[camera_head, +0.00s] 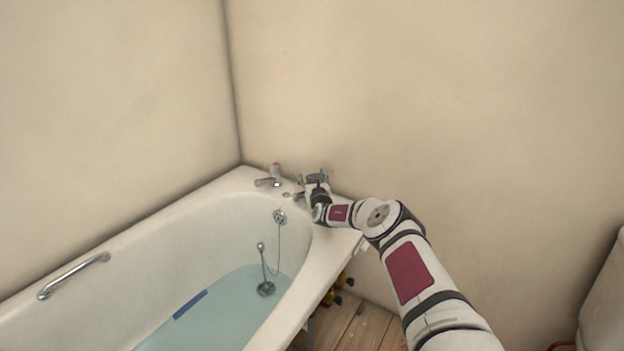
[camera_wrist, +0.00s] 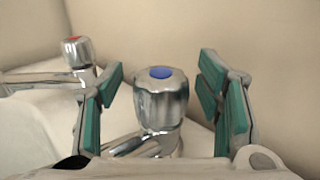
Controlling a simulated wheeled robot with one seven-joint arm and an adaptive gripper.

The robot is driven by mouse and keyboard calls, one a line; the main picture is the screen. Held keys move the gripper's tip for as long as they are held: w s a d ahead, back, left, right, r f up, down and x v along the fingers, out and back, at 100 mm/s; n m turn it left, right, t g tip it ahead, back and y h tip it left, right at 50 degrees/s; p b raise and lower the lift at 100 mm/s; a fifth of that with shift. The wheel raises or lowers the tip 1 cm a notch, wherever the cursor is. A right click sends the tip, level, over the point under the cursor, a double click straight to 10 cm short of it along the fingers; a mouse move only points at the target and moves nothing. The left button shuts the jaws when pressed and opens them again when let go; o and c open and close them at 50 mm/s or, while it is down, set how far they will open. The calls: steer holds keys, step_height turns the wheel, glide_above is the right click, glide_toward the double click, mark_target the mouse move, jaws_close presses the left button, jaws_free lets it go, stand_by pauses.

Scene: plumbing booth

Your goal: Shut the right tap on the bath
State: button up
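The right tap (camera_wrist: 161,103) has a chrome handle with a blue cap and stands upright in the wrist view. My gripper (camera_wrist: 160,95) is open, with one green-padded finger on each side of this handle and a visible gap on both sides. In the head view, my gripper (camera_head: 314,180) is at the far right corner of the bath (camera_head: 205,200) and hides most of the right tap. The left tap (camera_head: 274,175) stands on the rim to the left. It also shows in the wrist view (camera_wrist: 77,52), with a red cap.
The bath holds bluish water (camera_head: 225,315), with a plug and chain at its far end. A grab rail (camera_head: 73,276) is on the left rim. Beige walls rise close behind the taps. Wooden floor (camera_head: 355,325) lies to the right of the bath.

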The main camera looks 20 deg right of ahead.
steer(key=shift+v, duration=6)
steer(key=shift+w+d+y+b, duration=0.1)
steer(key=shift+d+y+b, duration=0.4)
steer(key=shift+b, duration=0.1)
steer(key=d+n+y+b, duration=0.2)
steer(key=y+b, duration=0.1)
steer(key=s+d+n+y+b, duration=0.1)
steer(key=y+b, duration=0.1)
steer(key=shift+s+d+f+n+t, duration=0.1)
steer(key=shift+d+f+n+t, duration=0.05)
steer(key=shift+f+n+t, duration=0.2)
steer(key=shift+s+d+f+n+y+b, duration=0.25)
steer(key=shift+s+d+n+y+b, duration=0.1)
steer(key=shift+y, duration=0.15)
steer(key=w+b, duration=0.1)
steer(key=w, duration=0.3)
steer(key=w+a+b, duration=0.1)
steer(key=w+b, duration=0.1)
steer(key=w, duration=0.1)
steer(key=w+a+b, duration=0.1)
steer(key=w, duration=0.3)
steer(key=shift+w+a+f+b, duration=0.1)
steer(key=shift+w+b, duration=0.2)
steer(key=shift+b, duration=0.1)
steer(key=shift+w+a+b, duration=0.15)
steer(key=shift+w+b, duration=0.2)
steer(key=shift+w, duration=0.55)
